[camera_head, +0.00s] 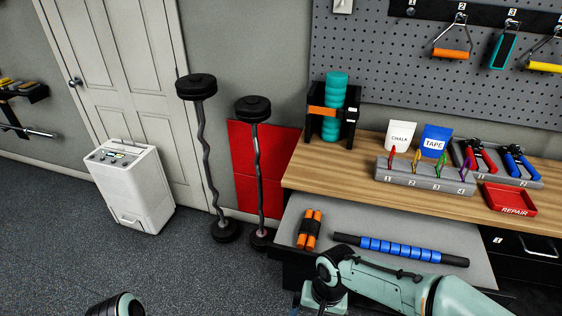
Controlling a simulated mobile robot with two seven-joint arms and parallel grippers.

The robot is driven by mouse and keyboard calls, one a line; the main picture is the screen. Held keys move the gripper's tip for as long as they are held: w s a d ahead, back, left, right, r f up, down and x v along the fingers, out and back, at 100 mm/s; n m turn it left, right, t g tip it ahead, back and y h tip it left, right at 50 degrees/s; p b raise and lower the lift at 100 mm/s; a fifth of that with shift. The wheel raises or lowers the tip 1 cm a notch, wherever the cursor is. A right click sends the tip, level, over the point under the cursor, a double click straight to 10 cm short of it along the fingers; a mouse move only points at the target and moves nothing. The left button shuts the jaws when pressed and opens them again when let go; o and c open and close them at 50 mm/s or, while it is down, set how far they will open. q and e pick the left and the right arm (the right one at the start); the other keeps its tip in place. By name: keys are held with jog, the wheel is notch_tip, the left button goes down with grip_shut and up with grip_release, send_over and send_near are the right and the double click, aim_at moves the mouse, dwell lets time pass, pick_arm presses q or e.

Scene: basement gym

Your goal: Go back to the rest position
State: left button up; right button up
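My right arm comes in from the lower right, in front of the workbench, and bends down at a dark joint near the bottom edge. Its fingers do not show. Only a rounded dark and pale-green part of my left arm shows at the bottom left; the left gripper is out of the picture. The wooden workbench (350,167) stands on the right. The grey pull-out shelf (308,203) below it holds a pair of orange-and-black grips (309,229) and a blue roller stick (400,249). My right arm passes in front of the shelf's front edge.
Two upright bars with black weights (205,150) (257,165) stand left of the bench by a red panel (241,146). A white wheeled unit (131,187) stands at the door. The bench top holds a numbered rack (425,177) and a red repair tray (509,199). Left floor is clear.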

notch_tip(320, 180, down, 10)
jog(key=g+y, duration=0.1)
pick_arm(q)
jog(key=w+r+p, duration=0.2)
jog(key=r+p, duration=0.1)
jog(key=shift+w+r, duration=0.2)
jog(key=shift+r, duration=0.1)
pick_arm(e)
jog(key=s+d+f, duration=0.2)
jog(key=s+f, duration=0.6)
jog(key=s, duration=0.1)
jog(key=s+d+f+m+y, duration=0.1)
jog(key=s+d+f, duration=0.1)
jog(key=s+f, duration=0.6)
jog(key=shift+s+d+f+m+t, duration=0.15)
jog(key=shift+s+f+m+t, duration=0.2)
jog(key=shift+f, duration=0.3)
